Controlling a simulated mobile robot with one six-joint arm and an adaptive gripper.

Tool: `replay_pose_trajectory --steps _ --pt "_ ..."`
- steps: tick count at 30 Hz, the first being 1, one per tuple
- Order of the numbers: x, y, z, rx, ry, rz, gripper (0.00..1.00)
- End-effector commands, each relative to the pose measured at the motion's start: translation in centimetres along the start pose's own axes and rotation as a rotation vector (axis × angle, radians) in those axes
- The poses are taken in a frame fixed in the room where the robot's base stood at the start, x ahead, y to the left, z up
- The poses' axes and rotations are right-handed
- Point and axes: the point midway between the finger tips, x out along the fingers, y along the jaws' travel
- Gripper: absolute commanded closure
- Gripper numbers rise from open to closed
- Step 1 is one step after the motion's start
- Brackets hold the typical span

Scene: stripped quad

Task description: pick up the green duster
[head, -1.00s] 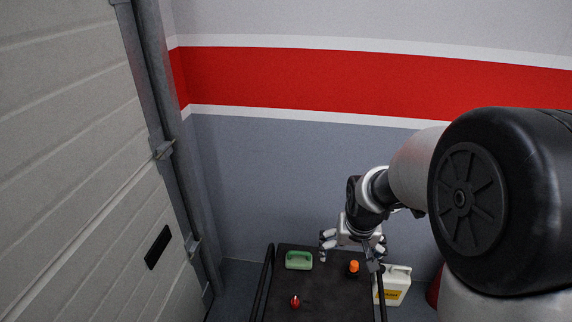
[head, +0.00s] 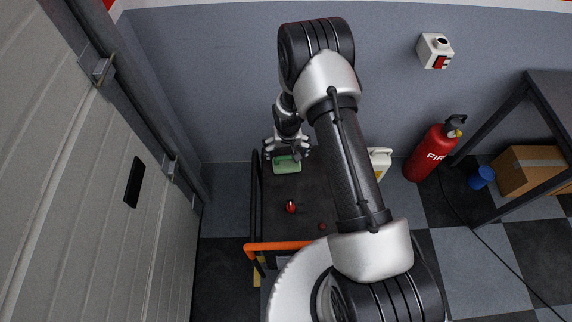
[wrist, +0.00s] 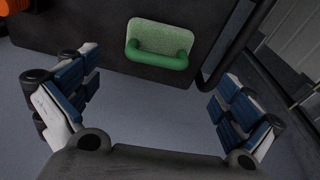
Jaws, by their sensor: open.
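The green duster (head: 287,164) lies near the far end of a dark cart top (head: 307,205). In the wrist view the duster (wrist: 158,47) shows a pale green pad with a darker green handle, ahead of my fingers. My gripper (head: 287,148) is at the duster's far side in the head view. In the wrist view my gripper (wrist: 155,100) is open and empty, its blue-padded fingers wide apart on either side. The duster lies beyond the fingertips, roughly between their lines, and I see no contact.
A small red item (head: 291,207) sits on the cart, nearer its orange handle (head: 278,246). An orange object (wrist: 15,6) shows at the wrist view's corner. A white jug (head: 380,162) and a fire extinguisher (head: 433,150) stand to the right. The wall is close behind the cart.

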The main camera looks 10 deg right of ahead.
Motion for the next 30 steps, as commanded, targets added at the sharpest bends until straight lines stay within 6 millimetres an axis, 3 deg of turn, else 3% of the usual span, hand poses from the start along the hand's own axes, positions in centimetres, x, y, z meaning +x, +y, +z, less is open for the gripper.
replay_pose_trajectory --steps 1,6,14,24,30 --pt "1.5 0.0 0.1 0.0 -0.002 0.0 0.0" --pt "4.1 0.0 0.1 0.0 -0.001 0.0 0.0" --pt "5.4 0.1 0.0 0.0 -0.001 0.0 0.0" --pt "10.0 0.3 0.0 -0.001 -0.001 0.001 0.0" --pt "9.9 0.3 -0.1 0.0 0.0 0.001 0.0"
